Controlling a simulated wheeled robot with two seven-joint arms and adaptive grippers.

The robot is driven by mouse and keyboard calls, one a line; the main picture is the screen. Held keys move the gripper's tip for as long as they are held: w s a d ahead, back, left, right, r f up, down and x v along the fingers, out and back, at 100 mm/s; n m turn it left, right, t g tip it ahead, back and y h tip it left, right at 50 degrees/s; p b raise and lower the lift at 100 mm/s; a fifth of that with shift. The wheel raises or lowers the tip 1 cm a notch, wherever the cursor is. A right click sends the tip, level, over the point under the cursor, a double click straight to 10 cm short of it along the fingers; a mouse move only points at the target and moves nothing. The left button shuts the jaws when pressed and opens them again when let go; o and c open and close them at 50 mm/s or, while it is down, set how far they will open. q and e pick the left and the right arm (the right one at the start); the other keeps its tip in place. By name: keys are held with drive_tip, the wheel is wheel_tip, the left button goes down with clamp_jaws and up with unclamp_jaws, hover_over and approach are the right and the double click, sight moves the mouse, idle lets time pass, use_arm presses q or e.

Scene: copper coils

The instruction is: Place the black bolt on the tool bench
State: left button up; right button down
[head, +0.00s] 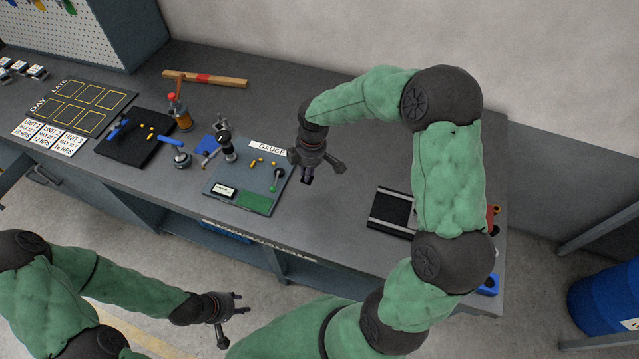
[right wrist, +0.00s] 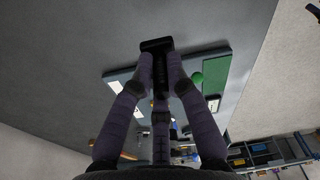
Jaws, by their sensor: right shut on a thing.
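The black bolt (right wrist: 157,62) is between the fingertips of my right gripper (right wrist: 160,82) in the right wrist view, with its wide head at the far end. In the head view the bolt shows as a small dark piece (head: 307,180) under my right gripper (head: 312,168), just right of the gauge board. The grey tool bench (head: 335,215) lies below it. I cannot tell whether the bolt touches the bench top. My left gripper (head: 233,314) is empty, with its fingers apart, in front of the bench over the floor.
The gauge board (head: 215,180) with a green pad (head: 254,201) lies left of my right gripper. A black slotted block (head: 390,213) lies to the right. Bare bench lies around the right gripper.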

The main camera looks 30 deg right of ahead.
drive_tip(key=d+f, duration=0.1)
drive_tip(key=s+d+f, duration=0.1)
drive_tip(key=d+f, duration=0.1)
drive_tip(key=f, duration=0.1)
drive_tip(key=shift+s+b, duration=0.25)
drive_tip(key=shift+b, duration=0.05)
drive_tip(key=shift+s+d+f+b, duration=0.15)
drive_tip(key=shift+f+b, duration=0.35)
drive_tip(key=shift+f, duration=1.35)
drive_tip(key=shift+f, duration=0.15)
drive_tip(key=c, duration=1.2)
unclamp_jaws()
drive_tip(key=r+p, duration=0.1)
drive_tip(key=r, duration=0.7)
drive_tip(key=d+r+p, duration=0.1)
drive_tip(key=r, duration=0.3)
drive_tip(key=shift+s+d+r+p, duration=0.1)
drive_tip(key=shift+s+p, duration=0.15)
drive_tip(key=shift+p, duration=0.05)
